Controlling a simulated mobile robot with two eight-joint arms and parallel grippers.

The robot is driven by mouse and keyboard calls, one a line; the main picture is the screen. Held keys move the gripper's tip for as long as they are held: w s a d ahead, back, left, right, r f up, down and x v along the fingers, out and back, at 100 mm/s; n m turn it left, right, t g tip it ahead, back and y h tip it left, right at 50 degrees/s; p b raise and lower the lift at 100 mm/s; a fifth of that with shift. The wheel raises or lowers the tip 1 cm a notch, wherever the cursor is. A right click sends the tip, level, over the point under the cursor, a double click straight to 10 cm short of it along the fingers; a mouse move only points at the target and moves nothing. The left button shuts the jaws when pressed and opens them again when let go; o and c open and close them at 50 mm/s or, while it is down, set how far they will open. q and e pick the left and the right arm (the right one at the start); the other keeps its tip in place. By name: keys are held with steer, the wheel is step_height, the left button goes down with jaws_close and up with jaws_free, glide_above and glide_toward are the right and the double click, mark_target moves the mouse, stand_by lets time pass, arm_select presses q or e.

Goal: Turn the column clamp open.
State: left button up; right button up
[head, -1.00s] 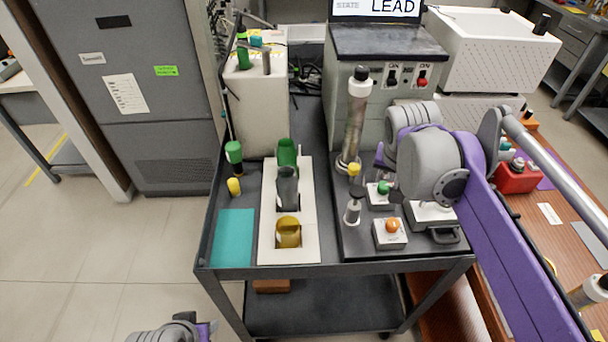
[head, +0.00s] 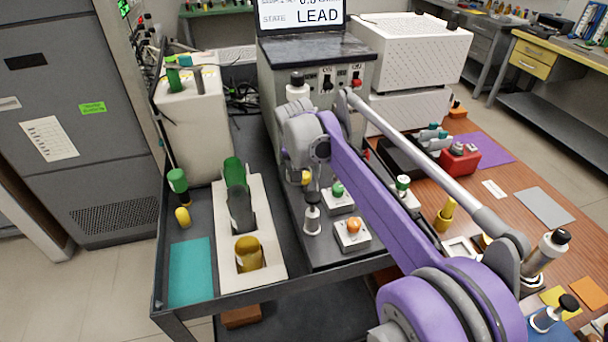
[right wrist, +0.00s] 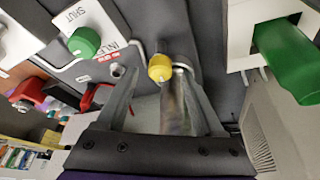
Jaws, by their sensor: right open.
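The column (head: 298,86) stands upright at the back of the black cart top, its cap and upper end showing in the head view; my right arm hides most of its tube. A yellow knob (head: 305,178), which I take for the column clamp's, shows just below my right wrist. In the right wrist view the yellow knob (right wrist: 160,68) sits between the tips of my open right gripper (right wrist: 162,78), with a gap on each side. The glassy column tube (right wrist: 176,108) also shows between the fingers. The right fingertips are hidden in the head view. My left gripper is out of view.
A green knob (head: 337,188) and an orange knob (head: 353,226) sit on white boxes near the column. A white rack (head: 268,255) holds green, grey and yellow vessels. A grey instrument (head: 312,70) with a LEAD display stands behind. A teal mat (head: 190,270) lies at left.

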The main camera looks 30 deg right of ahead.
steer(key=shift+x, duration=0.85)
jaws_close()
